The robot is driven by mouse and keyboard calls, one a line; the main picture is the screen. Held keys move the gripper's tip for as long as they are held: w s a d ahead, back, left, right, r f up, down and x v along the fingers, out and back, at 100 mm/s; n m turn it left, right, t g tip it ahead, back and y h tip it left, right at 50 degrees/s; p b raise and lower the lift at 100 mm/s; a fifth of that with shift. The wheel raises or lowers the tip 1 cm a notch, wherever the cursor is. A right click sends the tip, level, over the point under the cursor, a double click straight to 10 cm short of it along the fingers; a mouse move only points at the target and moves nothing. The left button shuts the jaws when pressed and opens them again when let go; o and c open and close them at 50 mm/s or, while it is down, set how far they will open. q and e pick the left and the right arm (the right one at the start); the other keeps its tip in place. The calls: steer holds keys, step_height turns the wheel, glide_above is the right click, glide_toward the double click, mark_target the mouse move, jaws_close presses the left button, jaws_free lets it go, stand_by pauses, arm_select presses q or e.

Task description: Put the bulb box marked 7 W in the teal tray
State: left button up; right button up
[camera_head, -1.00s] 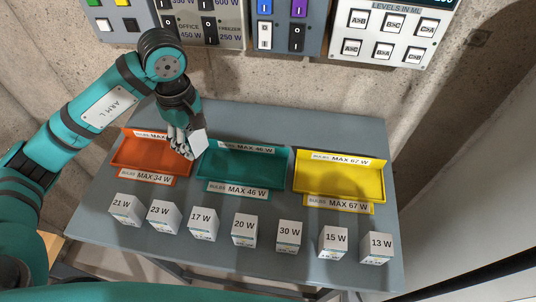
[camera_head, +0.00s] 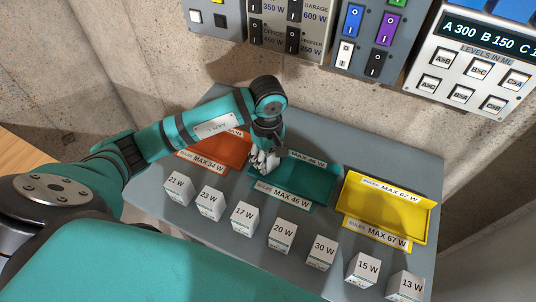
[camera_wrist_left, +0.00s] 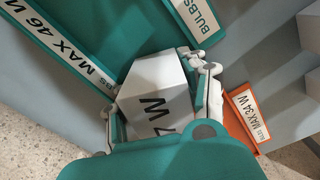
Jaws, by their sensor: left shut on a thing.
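My left gripper (camera_head: 264,165) is shut on a white bulb box (camera_wrist_left: 155,90). The box's visible face reads "7 W" in the left wrist view; part of the box is hidden by the fingers. In the head view the gripper is at the left end of the teal tray (camera_head: 305,185), which is marked MAX 46 W. The tray's labelled edge also shows in the left wrist view (camera_wrist_left: 40,38). I cannot tell whether the box touches the tray. My right gripper is not in view.
An orange tray (camera_head: 228,155), MAX 34 W, lies left of the teal one, partly behind my arm. A yellow tray (camera_head: 386,205), MAX 67 W, lies right. Several white bulb boxes, such as 20 W (camera_head: 282,233), line the front of the grey table (camera_head: 400,155).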

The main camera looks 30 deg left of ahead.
arm_select(q)
steer(key=shift+f, duration=0.15)
steer(key=o, duration=0.9)
steer(key=shift+c, duration=0.2)
steer(key=shift+r, duration=0.35)
step_height(320, 180, up, 11)
steer(key=b, duration=0.2)
steer(key=shift+w+f+b, duration=0.15)
steer(key=shift+f+b, duration=0.05)
steer(key=shift+b, duration=0.15)
steer(key=shift+r, duration=0.55)
